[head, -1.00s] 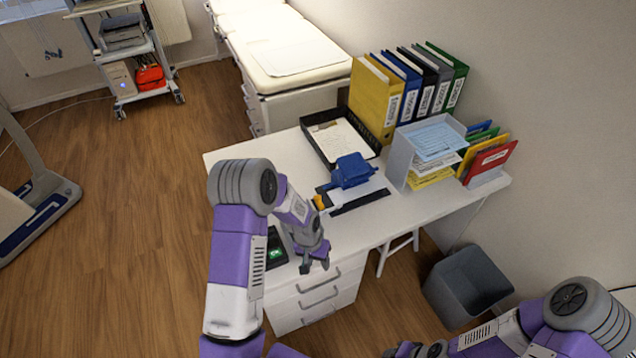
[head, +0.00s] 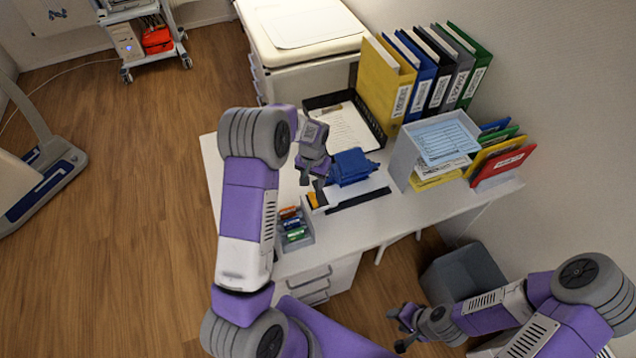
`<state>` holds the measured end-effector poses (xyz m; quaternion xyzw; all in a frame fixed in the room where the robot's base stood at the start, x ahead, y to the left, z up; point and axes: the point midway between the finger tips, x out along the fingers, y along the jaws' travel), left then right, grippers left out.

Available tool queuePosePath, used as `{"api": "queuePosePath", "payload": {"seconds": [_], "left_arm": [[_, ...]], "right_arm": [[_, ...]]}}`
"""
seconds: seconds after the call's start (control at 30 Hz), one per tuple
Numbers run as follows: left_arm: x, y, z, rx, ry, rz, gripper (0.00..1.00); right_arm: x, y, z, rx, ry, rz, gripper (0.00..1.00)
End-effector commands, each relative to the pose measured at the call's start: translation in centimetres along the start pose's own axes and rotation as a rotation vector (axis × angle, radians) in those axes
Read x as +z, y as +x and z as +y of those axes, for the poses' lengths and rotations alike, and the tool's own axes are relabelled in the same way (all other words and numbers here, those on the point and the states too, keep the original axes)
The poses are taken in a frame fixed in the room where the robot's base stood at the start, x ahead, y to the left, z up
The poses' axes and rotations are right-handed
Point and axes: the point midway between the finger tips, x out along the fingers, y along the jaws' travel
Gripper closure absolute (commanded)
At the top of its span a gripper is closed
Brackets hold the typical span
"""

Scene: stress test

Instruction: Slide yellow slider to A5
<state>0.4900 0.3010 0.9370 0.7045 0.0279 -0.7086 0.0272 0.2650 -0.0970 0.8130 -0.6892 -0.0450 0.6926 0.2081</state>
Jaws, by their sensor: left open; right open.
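The yellow slider (head: 313,199) is a small yellow-orange piece at the left end of a dark rail (head: 357,199) on the white desk. The rail belongs with a blue hole punch (head: 352,167) standing just behind it, and white paper lies between them. My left gripper (head: 311,181) is open and points down just above and behind the slider, apart from it as far as I can tell. Size marks such as A5 are too small to read. My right gripper (head: 398,330) is open and empty, low in front of the desk, left of the bin.
A black tray (head: 375,118) with paper lies behind the punch. Several binders (head: 433,82) and a grey letter holder (head: 400,160) stand to the right. A small box of coloured items (head: 294,232) sits at the desk's front left. A grey bin (head: 462,275) is on the floor.

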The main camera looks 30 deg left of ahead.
Motion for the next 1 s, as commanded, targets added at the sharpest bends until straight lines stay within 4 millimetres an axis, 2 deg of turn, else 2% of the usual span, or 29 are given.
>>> {"api": "queuePosePath", "payload": {"seconds": [0.1, 0.33, 0.5, 0.73, 1.0], "left_arm": [[0.1, 2.2, 0.0, 0.0, -0.001, -0.005, 0.53], [0.1, 5.3, 0.0, 0.0, -0.001, -0.002, 0.53], [0.1, 6.2, 0.0, 0.001, -0.001, 0.0, 0.53], [0.0, 6.3, 0.0, 0.001, -0.001, 0.0, 0.53], [0.0, 6.2, 0.0, 0.001, -0.001, 0.0, 0.93]], "right_arm": [[0.0, 0.1, 0.1, 0.0, 0.0, -0.001, 0.57], [0.0, 0.1, 0.1, 0.0, 0.0, -0.001, 0.57], [0.0, 0.1, 0.1, 0.0, 0.0, 0.0, 0.57], [0.0, 0.1, 0.1, 0.0, 0.0, -0.001, 0.57], [0.0, 0.1, 0.1, 0.0, 0.0, -0.001, 0.57]]}}
